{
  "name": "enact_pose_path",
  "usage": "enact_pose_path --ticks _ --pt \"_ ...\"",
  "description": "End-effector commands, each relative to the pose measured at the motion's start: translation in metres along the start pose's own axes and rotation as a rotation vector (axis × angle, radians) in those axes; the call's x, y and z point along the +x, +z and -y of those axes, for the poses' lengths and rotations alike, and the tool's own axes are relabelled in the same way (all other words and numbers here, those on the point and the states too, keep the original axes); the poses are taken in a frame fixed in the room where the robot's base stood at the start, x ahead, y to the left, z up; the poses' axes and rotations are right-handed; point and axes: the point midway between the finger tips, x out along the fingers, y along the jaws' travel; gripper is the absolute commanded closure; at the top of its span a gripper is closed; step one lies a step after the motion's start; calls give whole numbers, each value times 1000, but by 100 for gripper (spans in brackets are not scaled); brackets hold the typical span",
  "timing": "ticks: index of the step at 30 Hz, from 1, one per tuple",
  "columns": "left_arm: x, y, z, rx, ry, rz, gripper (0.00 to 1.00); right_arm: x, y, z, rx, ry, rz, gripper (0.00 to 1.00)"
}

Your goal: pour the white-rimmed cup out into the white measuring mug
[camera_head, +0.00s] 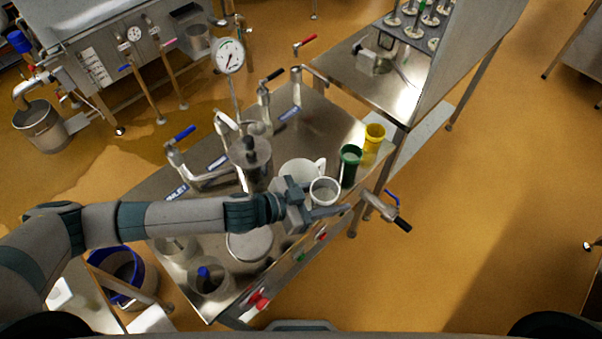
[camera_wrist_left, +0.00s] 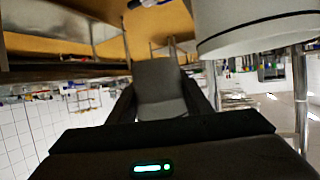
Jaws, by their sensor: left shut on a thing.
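The white-rimmed cup (camera_head: 324,191) is in my left gripper (camera_head: 322,204), above the front right part of the steel table. Its round opening faces up toward the head camera; I cannot make out its contents. The white measuring mug (camera_head: 298,170) stands upright just behind and left of the cup, with its handle to the right. The gripper and cup partly hide the mug's front. The left wrist view is upside down and shows a pale, rimmed vessel at upper right; I cannot tell which one it is. My right gripper is not in view.
A green cup (camera_head: 349,165) and a yellow cup (camera_head: 374,138) stand at the table's right end. A steel canister (camera_head: 251,160), valve pipes and a dial gauge (camera_head: 229,56) stand behind and left.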

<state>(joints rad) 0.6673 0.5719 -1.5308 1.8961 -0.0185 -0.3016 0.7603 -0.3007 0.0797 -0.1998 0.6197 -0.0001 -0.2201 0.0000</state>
Motion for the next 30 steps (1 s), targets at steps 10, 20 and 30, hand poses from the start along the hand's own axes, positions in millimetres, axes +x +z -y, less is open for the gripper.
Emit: enact_pose_path --ticks 10,20,30 --pt "-3 -4 8 -126 52 -16 80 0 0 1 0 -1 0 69" --pt "-7 -11 19 -278 114 -39 80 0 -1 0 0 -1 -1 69" --pt "-12 -19 30 -434 179 -63 80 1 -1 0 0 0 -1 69"
